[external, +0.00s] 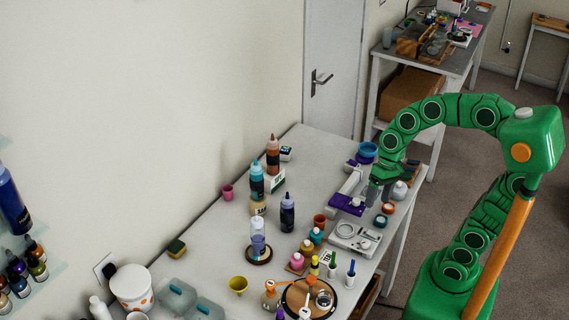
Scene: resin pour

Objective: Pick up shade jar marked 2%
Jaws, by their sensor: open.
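My green arm reaches over the far right part of the table, and my gripper (381,194) points down there with its jaws open. A small jar with an orange-red top (388,208) stands just below the fingertips in the picture. A small jar with a teal top (380,221) is in front of it. A pale round-topped container (399,190) is just right of the fingers. No 2% marking is readable at this size, so I cannot tell which jar carries it. The fingers hide part of the table behind them.
A purple-and-white device (347,203) stands left of my gripper, with a white scale-like unit (355,238) in front. A blue bowl (367,150) is behind. Several bottles, including a dark one (287,213), crowd the table's middle. The table's right edge is close.

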